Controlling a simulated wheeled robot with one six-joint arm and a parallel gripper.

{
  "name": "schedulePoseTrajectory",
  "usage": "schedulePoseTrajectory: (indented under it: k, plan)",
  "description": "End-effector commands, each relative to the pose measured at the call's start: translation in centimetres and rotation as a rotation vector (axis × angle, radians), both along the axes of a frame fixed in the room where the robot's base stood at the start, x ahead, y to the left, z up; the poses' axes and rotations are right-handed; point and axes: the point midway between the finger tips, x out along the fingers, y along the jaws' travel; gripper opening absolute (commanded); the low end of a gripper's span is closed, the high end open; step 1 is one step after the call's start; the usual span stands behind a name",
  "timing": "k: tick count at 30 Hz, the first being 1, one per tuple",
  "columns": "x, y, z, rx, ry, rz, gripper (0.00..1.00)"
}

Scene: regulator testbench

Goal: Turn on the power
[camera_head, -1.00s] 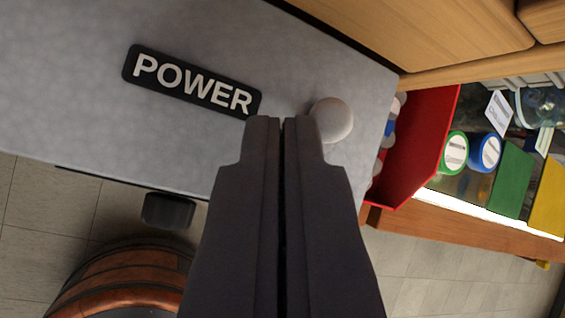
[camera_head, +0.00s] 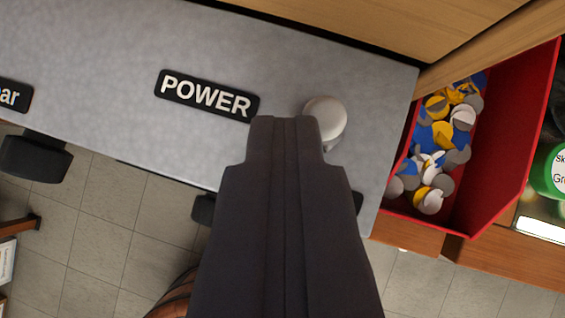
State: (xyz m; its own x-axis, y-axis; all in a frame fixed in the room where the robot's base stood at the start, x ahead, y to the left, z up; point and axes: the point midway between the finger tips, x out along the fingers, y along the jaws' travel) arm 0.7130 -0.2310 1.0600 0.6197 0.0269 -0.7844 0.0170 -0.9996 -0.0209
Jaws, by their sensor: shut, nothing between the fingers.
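A black label reading POWER (camera_head: 207,95) lies on the grey panel (camera_head: 130,50). To its right is a round white knob or button (camera_head: 327,114) standing out from the panel near its right end. My gripper (camera_head: 284,120) is shut and empty, its dark fingertips just left of the white knob and overlapping its lower left side in the picture. Whether the fingertips touch the knob cannot be told.
A red bin (camera_head: 505,150) with blue, yellow, white and grey discs stands right of the panel. A wooden surface (camera_head: 380,20) runs along the top. A second black label (camera_head: 14,95) is partly cut off at left. Tiled floor (camera_head: 110,210) shows below.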

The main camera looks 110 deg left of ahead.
Motion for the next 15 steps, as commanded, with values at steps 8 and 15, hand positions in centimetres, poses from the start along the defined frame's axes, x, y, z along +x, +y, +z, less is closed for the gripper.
schedulePoseTrajectory:
  k: [8, 15]
  plan:
    - [-0.26, -0.84, -0.01, 0.128, -0.035, 0.001, 0.00]
    - [-0.24, -0.81, 0.10, 0.126, -0.035, 0.000, 0.00]
